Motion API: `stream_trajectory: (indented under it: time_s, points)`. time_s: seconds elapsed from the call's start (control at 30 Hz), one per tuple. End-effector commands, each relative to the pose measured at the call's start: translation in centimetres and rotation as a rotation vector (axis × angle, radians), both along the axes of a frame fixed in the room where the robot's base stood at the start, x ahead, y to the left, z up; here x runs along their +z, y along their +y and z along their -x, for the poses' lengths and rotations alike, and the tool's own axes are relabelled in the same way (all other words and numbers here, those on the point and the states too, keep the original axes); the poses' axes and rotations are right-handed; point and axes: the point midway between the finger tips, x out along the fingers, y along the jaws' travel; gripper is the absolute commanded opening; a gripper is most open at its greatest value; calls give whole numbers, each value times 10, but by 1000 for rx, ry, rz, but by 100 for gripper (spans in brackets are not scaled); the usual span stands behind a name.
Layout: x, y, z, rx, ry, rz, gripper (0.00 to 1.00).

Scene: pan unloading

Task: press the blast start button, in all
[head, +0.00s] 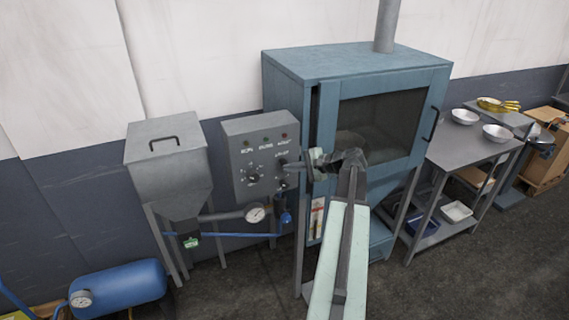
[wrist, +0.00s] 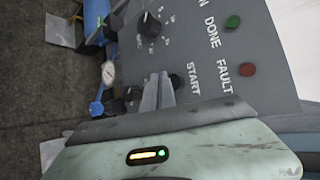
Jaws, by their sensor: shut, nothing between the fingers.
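The grey control panel (head: 238,129) hangs left of the blue cabinet in the head view. A dark round button (wrist: 176,81) sits beside the START label (wrist: 193,78) in the wrist view, partly hidden behind my fingers. My gripper (wrist: 158,82) is shut and empty, its tips over the panel face close to that button. In the head view my gripper (head: 287,167) reaches the panel's lower right part and covers the button area. I cannot tell whether the tips touch the button.
A dark knob (wrist: 149,25) and green and red lamps (wrist: 247,69) are on the panel. The blue cabinet (head: 300,65) stands close on the right, a grey hopper (head: 165,160) on the left. A gauge (head: 256,214) and pipes run below. A blue tank (head: 118,286) lies front left.

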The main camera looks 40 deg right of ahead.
Motion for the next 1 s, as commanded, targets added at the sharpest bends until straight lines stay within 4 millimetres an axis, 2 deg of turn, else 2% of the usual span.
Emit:
stream_trajectory:
  time_s: [1.0]
  points:
    - [0,-3,-10,0,0,0,0]
